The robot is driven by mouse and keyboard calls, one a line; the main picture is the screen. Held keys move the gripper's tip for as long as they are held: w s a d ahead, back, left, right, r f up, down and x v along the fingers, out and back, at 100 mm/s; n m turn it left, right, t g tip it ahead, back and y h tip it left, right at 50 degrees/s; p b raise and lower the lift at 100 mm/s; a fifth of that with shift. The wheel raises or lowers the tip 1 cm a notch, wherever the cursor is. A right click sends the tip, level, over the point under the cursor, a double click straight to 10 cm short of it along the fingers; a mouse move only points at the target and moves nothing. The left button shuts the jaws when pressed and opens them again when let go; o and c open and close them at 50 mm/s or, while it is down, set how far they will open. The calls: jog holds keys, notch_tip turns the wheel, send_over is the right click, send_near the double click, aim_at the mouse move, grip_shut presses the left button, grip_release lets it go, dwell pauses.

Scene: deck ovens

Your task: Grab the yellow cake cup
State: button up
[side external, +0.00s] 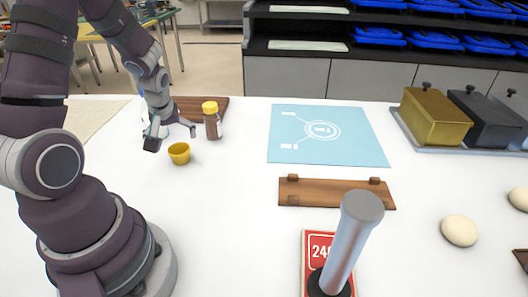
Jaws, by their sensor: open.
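The yellow cake cup (179,154) stands upright on the white table, left of the middle in the side external view. It looks like a small open cup. My gripper (172,137) is open and empty, above and slightly behind the cup, with its fingers spread and pointing down. The fingers look apart from the cup.
A brown board (215,105) lies behind the jar. A light blue mat (300,150) and a wooden bar (335,194) lie right of the cup. Lidded tins (434,117) stand at the back right. A grey post (352,240) rises in front. White table is clear around the cup's front.

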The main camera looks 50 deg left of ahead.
aim_at(179, 150)
jog(key=x, duration=0.5)
jog(key=shift+w+d+f, duration=0.2)
jog(key=shift+w+f, duration=0.05)
jog(key=shift+f, duration=0.05)
jog(key=shift+c, duration=0.2)
